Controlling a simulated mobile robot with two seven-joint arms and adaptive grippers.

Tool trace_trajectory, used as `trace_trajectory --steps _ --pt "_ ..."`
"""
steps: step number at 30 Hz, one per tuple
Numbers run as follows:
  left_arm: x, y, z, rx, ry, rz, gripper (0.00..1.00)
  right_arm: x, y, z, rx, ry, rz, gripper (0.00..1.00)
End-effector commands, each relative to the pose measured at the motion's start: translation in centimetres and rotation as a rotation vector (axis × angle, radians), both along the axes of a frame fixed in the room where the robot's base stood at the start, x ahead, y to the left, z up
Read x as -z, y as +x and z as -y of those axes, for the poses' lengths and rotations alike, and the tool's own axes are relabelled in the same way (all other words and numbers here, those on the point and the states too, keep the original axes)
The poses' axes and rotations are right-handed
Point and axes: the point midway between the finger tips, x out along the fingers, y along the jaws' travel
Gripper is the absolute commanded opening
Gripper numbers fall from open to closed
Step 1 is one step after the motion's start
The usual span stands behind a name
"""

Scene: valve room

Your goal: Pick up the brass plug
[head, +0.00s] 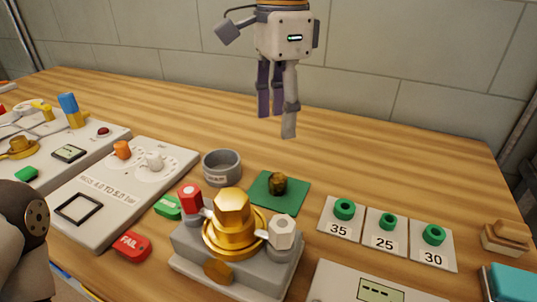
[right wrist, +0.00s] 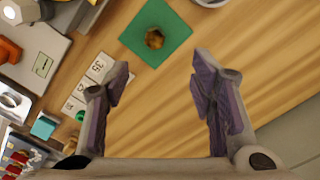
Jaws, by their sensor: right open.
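The brass plug (head: 277,183), small and dark gold with a hex-like shape, sits on a green mat (head: 294,203) in the middle of the table. In the right wrist view the plug (right wrist: 154,39) lies on the mat (right wrist: 177,31), beyond my fingertips and roughly between their lines. My right gripper (head: 277,118) hangs fingers-down above and behind the mat, apart from the plug. In the right wrist view its fingers (right wrist: 160,70) are spread with nothing between them. My left gripper is not seen.
A grey valve body (head: 235,270) with a large gold hex cap (head: 234,210) stands in front of the mat. A grey cup (head: 222,168) stands left of it. Green rings on cards (head: 384,242) lie to the right. The table behind is clear up to the wall.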

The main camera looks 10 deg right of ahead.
Motion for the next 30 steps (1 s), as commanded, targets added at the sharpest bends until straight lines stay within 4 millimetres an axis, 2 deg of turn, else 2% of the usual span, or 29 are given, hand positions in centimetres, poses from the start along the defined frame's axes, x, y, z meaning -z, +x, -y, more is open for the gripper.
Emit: trace_trajectory --steps 6,11,18,21,26,27,30 --pt "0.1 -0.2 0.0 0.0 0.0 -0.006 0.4 4.8 -0.1 0.0 -0.001 0.001 -0.007 0.51" --pt "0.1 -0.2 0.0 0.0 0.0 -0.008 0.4 6.9 -0.1 0.0 -0.001 0.0 -0.005 0.51" --pt "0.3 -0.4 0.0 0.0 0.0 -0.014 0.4 11.3 0.0 -0.1 -0.001 0.0 -0.006 0.51" --pt "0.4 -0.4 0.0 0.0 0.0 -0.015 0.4 11.9 0.1 -0.1 -0.001 0.0 -0.002 0.51" --pt "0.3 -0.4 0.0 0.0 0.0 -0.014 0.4 11.9 0.1 -0.1 0.0 0.0 0.0 0.51" --pt "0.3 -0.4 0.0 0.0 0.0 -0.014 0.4 11.9 0.1 -0.1 0.0 0.0 0.0 0.46" --pt "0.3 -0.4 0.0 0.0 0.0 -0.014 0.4 11.8 0.1 -0.1 0.0 0.0 0.0 0.24"
